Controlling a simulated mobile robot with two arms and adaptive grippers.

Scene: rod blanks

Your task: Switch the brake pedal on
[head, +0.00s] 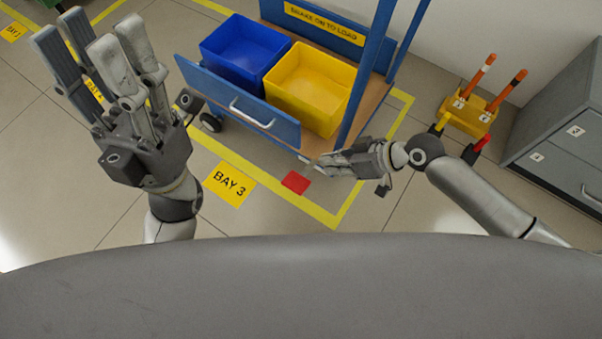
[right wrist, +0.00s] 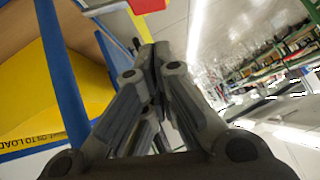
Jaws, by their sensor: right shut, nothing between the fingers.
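A flat red plate (head: 296,182), likely the brake pedal, shows low by the near edge of the blue trolley (head: 346,95). Whether it is pressed or raised cannot be told. My right gripper (head: 318,165) is shut and empty, its fingers pointing left, just right of the plate in the picture; I see no contact. In the right wrist view its fingers (right wrist: 152,58) meet at the tips, and a red piece (right wrist: 147,5) shows at the top edge. My left gripper (head: 88,45) is open and empty, fingers up, left of the trolley.
The trolley carries a blue bin (head: 245,50) and a yellow bin (head: 310,88); its blue front panel (head: 238,105) has a handle. A yellow stand with orange rods (head: 467,112) and a grey cabinet (head: 565,125) are at right. The BAY 3 floor mark (head: 229,184) lies clear.

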